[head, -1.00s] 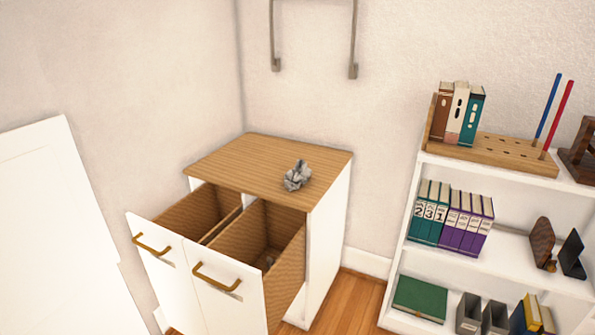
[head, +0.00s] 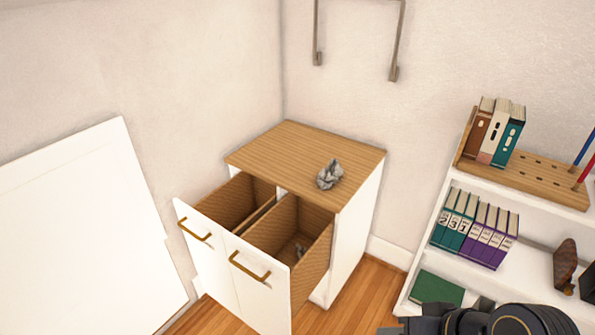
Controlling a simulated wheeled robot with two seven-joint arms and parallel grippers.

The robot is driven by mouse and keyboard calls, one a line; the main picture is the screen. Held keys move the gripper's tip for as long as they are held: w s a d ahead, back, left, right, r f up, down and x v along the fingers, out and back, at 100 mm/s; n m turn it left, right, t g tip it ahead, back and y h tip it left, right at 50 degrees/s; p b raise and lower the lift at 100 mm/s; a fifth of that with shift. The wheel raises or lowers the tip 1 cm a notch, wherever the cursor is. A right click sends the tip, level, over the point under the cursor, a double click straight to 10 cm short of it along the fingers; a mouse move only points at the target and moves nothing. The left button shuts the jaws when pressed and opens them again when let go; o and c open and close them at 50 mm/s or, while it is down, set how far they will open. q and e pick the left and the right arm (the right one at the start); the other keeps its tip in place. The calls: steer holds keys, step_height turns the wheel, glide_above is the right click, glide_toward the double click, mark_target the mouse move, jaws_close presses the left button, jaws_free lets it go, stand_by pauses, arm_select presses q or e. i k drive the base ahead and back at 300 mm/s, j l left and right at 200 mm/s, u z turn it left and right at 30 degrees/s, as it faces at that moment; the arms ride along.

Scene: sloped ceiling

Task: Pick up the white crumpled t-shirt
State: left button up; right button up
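A small white-grey crumpled cloth (head: 330,175), which looks like the t-shirt, lies on the wooden top of a white cabinet (head: 350,230), near its right front edge. A black part of my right arm with its gripper (head: 410,326) enters at the bottom right edge, well below and right of the cloth and apart from it. The gripper is mostly cut off by the frame, so its fingers cannot be made out. My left gripper is not in view.
Two cabinet drawers with brass handles (head: 250,267) stand pulled out in front; a small grey item (head: 301,248) lies inside the right one. A white shelf (head: 480,265) with books stands at the right. A white panel (head: 85,235) stands at the left. Wooden floor (head: 370,285) shows between cabinet and shelf.

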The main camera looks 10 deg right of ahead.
mark_target(332, 173)
steer(key=i+l+u, duration=0.55)
steer(key=l, duration=0.2)
steer(key=i+l+u, duration=0.1)
steer(key=l+u, duration=0.2)
steer(key=i+l, duration=0.1)
steer(key=l, duration=0.25)
steer(key=i+l, duration=0.15)
steer(key=l, duration=0.2)
steer(key=i+l, duration=0.1)
steer(key=l, duration=0.25)
steer(key=i+l, duration=0.1)
steer(key=l, duration=0.25)
steer(key=u, duration=0.05)
